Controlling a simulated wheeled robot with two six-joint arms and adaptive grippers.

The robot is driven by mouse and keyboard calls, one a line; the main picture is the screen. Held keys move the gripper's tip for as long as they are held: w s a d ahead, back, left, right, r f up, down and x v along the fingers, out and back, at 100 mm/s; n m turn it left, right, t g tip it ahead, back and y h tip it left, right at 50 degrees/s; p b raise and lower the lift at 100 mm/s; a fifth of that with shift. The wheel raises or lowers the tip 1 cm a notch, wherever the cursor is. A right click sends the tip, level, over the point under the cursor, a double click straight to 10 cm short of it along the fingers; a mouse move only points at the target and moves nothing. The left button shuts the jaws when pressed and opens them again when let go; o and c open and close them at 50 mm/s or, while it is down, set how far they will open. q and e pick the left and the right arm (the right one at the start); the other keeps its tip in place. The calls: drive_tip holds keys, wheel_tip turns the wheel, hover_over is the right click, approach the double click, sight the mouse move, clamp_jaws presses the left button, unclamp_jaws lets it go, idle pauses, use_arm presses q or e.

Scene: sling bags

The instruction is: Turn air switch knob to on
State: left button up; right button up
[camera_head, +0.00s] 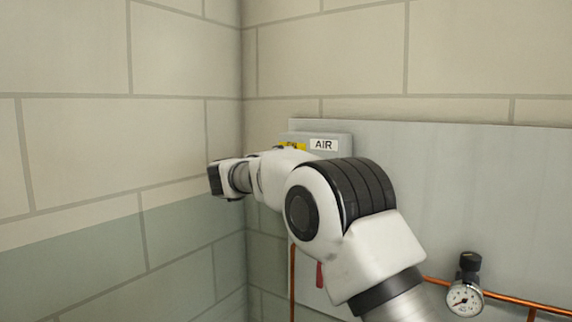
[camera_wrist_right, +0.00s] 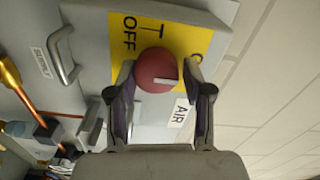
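The air switch box (camera_head: 341,137) with an AIR label is mounted on the wall panel, partly behind my right arm in the head view. In the right wrist view, the round red knob (camera_wrist_right: 155,68) sits on a yellow plate (camera_wrist_right: 151,30). A pale mark on the knob runs from near its middle to its right edge. OFF is readable at upper left; the label on the right is mostly hidden. My right gripper (camera_wrist_right: 158,75) is open, its fingers on either side of the knob. I cannot tell whether they touch it. My left gripper is not in view.
A pressure gauge (camera_head: 465,299) and copper pipe (camera_head: 515,299) are at the lower right in the head view. A metal handle (camera_wrist_right: 62,55) is left of the knob in the wrist view. A block wall corner (camera_head: 243,60) stands left of the box.

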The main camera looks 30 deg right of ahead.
drive_tip(key=shift+o, duration=0.4)
drive_tip(key=shift+w+d+f, duration=0.1)
drive_tip(key=shift+w+f, duration=0.05)
drive_tip(key=v, duration=1.2)
drive_tip(key=shift+w, duration=0.1)
